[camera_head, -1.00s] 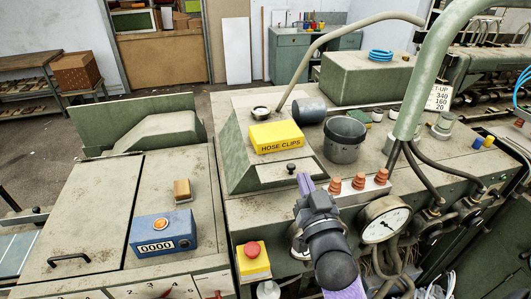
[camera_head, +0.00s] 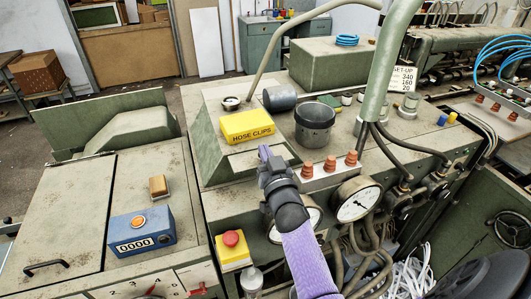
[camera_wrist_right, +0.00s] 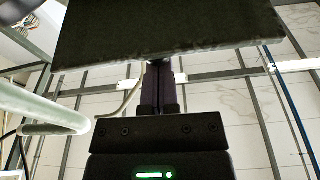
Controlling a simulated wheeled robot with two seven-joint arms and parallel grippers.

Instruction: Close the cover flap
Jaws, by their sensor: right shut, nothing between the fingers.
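A sloped green panel (camera_head: 262,157) on a raised housing is possibly the cover flap, but I cannot tell for sure. A yellow HOSE CLIPS box (camera_head: 247,126) sits on top of that housing. My right gripper (camera_head: 265,153) is shut and empty, in front of the panel's lower right part; whether it touches is unclear. It covers the spot of a small dark knob. In the right wrist view its purple fingers (camera_wrist_right: 159,88) reach towards the edge of a dark flat panel (camera_wrist_right: 165,30), which hides what lies beyond. My left gripper is out of view.
A dark cup (camera_head: 314,125), orange-brown insulators (camera_head: 329,164), a thick green pipe (camera_head: 384,75) and a gauge (camera_head: 357,200) stand to the right. A red stop button (camera_head: 231,239) and a blue counter box (camera_head: 141,232) lie left. An upright green panel (camera_head: 60,128) stands at far left.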

